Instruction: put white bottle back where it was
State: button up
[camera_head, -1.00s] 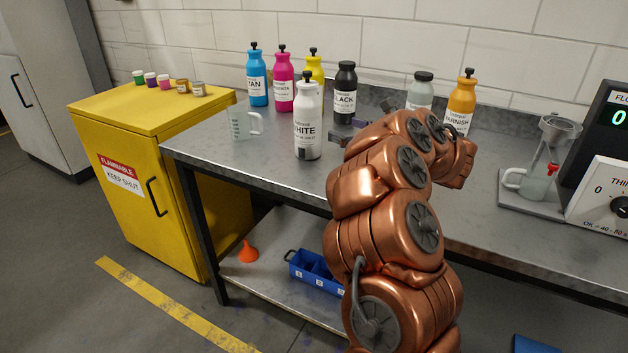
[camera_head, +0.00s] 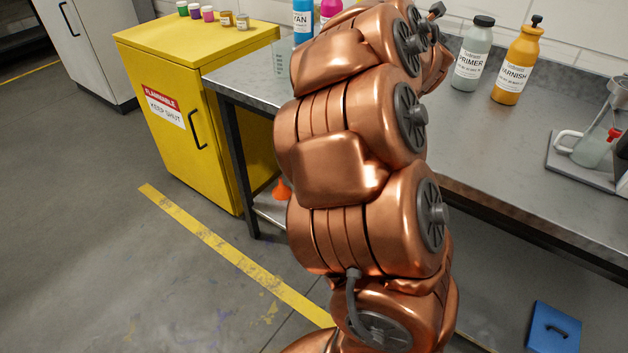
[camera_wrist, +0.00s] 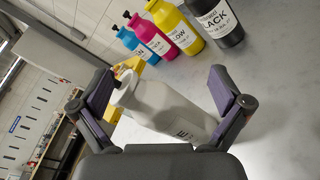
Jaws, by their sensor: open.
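The white bottle (camera_wrist: 168,108) stands on the bench between the open fingers of my gripper (camera_wrist: 165,105) in the wrist view. Its label faces partly toward the palm, and its lower part is cut off by the palm. The fingers are spread on either side; the right one is clear of the bottle, and I cannot tell whether the left one touches it.
Cyan (camera_wrist: 132,46), magenta (camera_wrist: 152,40), yellow (camera_wrist: 182,28) and black (camera_wrist: 215,22) bottles stand in a row behind. Primer (camera_head: 472,55) and varnish (camera_head: 517,62) bottles are right of my arm. A measuring jug (camera_head: 282,62) stands near the bench's left end.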

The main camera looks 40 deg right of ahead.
jog(key=s+a+f+m+g+y, duration=0.25)
jog(key=s+a+f+m, duration=0.3)
jog(key=a, duration=0.35)
jog(key=s+a+f+m+g+y, duration=0.1)
jog(key=s+a+f+m+g, duration=0.4)
jog(key=a, duration=0.5)
jog(key=s+a+f+m+g+y, duration=0.2)
jog(key=s+a+f+m+g, duration=0.1)
jog(key=a+f+m, duration=0.5)
jog(key=s+a+f+g+y, duration=0.2)
jog(key=s+a, duration=0.7)
jog(key=a, duration=0.1)
jog(key=s+a+f+m+g+y, duration=0.1)
jog(key=s+a+f+g+y, duration=0.1)
jog(key=s+a, duration=0.7)
jog(key=shift+a+g+y, duration=0.35)
jog(key=shift+a+g, duration=0.1)
jog(key=shift+g, duration=0.4)
jog(key=shift+f+m, duration=0.1)
jog(key=shift+m, duration=0.15)
notch_tip(320, 180, up, 12)
jog(key=p, duration=1.1)
jog(key=shift+w+f, duration=0.15)
jog(key=shift+f, duration=0.05)
